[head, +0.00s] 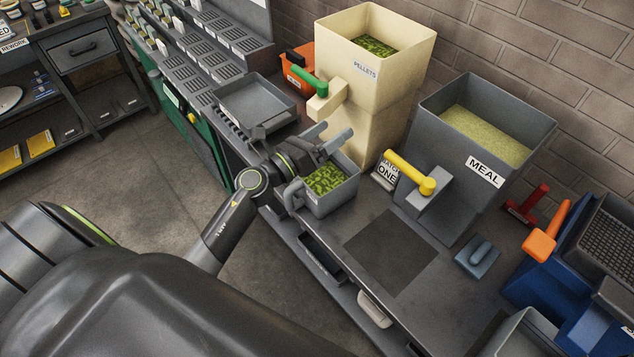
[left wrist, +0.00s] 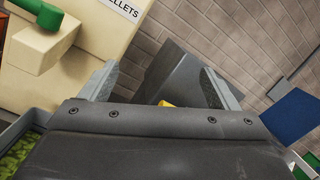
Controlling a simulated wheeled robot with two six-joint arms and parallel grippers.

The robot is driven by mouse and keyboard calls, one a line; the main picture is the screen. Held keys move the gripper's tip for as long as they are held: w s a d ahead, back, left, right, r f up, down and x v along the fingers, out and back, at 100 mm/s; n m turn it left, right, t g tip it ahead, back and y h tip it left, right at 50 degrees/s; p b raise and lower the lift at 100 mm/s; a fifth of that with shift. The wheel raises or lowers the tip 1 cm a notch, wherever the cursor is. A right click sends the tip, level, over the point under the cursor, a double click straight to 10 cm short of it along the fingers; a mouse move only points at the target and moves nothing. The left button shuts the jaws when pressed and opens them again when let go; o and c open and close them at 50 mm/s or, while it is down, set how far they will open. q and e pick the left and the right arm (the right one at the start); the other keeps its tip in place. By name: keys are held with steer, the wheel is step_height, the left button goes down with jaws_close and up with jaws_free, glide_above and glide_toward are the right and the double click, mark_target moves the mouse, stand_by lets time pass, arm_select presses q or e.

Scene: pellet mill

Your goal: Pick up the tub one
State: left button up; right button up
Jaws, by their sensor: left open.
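A grey tub (head: 336,204) filled with green pellets stands on the bench below the pellet hopper, with a rounded handle at its left side. A small card reading "ONE" (head: 387,174) stands to its right. The tub's rim and pellets also show at the lower left of the left wrist view (left wrist: 12,158). My left gripper (head: 326,139) is open, above the tub's back left side, with nothing between its fingers. In the left wrist view the fingers (left wrist: 158,88) are spread apart. Whether the gripper touches the tub is unclear. My right gripper is not in view.
The cream pellet hopper (head: 373,85) with a green lever stands just behind the tub. A grey meal hopper (head: 458,185) with a yellow lever stands to the right. A grey tray (head: 256,100) lies left. A dark mat (head: 390,250) in front is bare.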

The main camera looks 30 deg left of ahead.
arm_select(q)
steer(key=w+d+f+m+g+h, duration=0.1)
steer(key=d+m+g+h, duration=0.35)
steer(key=m, duration=0.55)
steer(key=m+g+y+p, duration=0.2)
steer(key=m+g+y, duration=1.1)
steer(key=m+g, duration=0.1)
glide_above(292, 186)
step_height(292, 186, down, 5)
step_height(292, 186, down, 13)
steer(key=b, duration=1.2)
steer(key=shift+f, duration=0.1)
steer(key=shift+f+b, duration=0.5)
steer(key=shift+b, duration=0.2)
step_height(292, 186, down, 3)
steer(key=shift+r+p, duration=0.15)
steer(key=shift+p, duration=0.85)
steer(key=shift+f, duration=0.35)
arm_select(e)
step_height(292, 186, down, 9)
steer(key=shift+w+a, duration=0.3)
